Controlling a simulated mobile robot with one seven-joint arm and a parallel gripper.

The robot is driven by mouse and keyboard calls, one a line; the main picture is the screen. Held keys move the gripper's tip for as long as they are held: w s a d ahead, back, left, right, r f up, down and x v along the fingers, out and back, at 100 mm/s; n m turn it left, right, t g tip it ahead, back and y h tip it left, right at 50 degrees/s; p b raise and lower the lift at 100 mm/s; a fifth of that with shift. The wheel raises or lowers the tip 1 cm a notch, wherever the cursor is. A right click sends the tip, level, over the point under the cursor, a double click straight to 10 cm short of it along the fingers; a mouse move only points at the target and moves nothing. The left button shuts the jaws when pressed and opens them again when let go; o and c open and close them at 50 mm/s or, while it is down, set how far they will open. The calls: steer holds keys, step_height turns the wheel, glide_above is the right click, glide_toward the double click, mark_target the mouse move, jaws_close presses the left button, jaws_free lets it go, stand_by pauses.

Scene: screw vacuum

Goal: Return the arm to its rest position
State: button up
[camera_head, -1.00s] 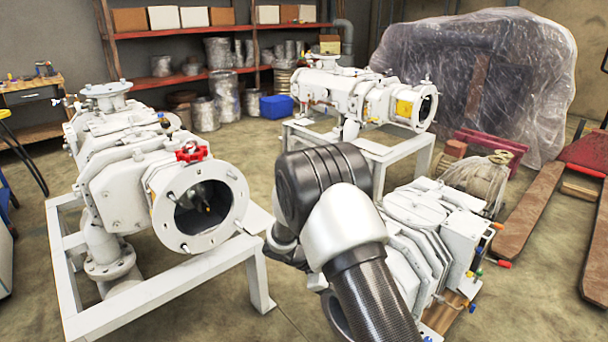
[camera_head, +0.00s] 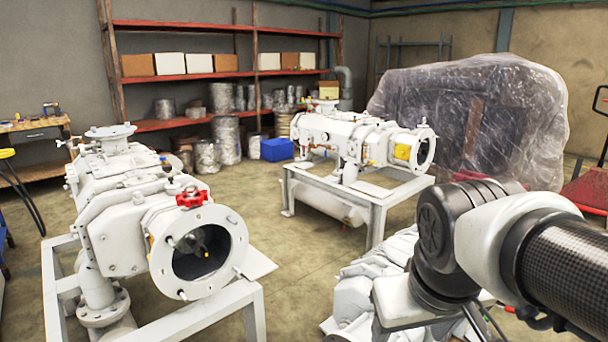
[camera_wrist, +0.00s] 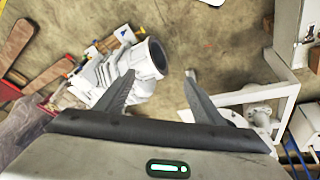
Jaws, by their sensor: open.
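My arm (camera_head: 490,235) reaches in from the right edge of the head view, bent over the pump at the lower right. My gripper is not clearly visible in the head view. In the wrist view my gripper (camera_wrist: 158,85) shows two dark fingers spread wide apart with nothing between them but the floor and part of a pump. The wrist looks down from above. A white pump with a dark round opening (camera_wrist: 120,72) lies below, beside the left finger.
A second pump (camera_head: 350,140) is on a frame behind. A plastic-wrapped bulk (camera_head: 470,110) stands at the back right. Open floor (camera_head: 270,215) lies between the two frames.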

step_height(320, 180, up, 28)
steer(key=s+m+t+p, duration=0.1)
steer(key=s+p, duration=0.2)
steer(key=p, duration=2.4)
steer(key=shift+a+r+y+p, duration=0.15)
steer(key=shift+a+y+p, duration=0.2)
steer(key=shift+a+y, duration=0.1)
